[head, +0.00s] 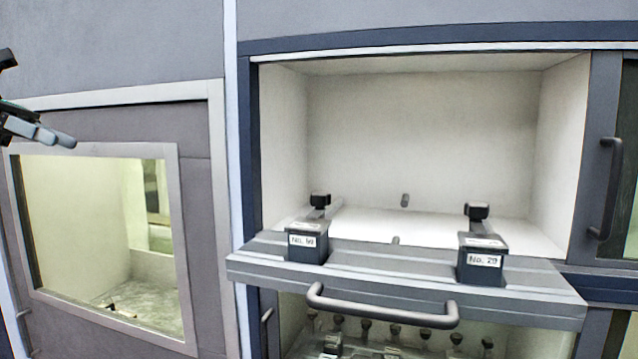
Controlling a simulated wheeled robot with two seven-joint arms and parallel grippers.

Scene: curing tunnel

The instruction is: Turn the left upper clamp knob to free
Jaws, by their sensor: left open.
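A black clamp knob (320,200) stands at the left of the open upper compartment, at the end of a grey bar behind a dark block (306,247) with a white number label. A matching black knob (477,211) stands on the right, behind a block (482,265) labelled No. 29. I cannot tell from here how either knob is turned. My left gripper (45,132) is at the far left edge, partly cut off by the frame, with a grey finger pointing right. It is open and well away from the knobs, to their left and higher in the picture. My right gripper is not in view.
A grey ledge (390,285) with a curved dark handle (382,308) juts out below the opening. Below it, several small knobs show in a lower compartment. A windowed panel (195,250) is on the left. A vertical handle (610,190) is on the right. The upper compartment's interior is mostly empty.

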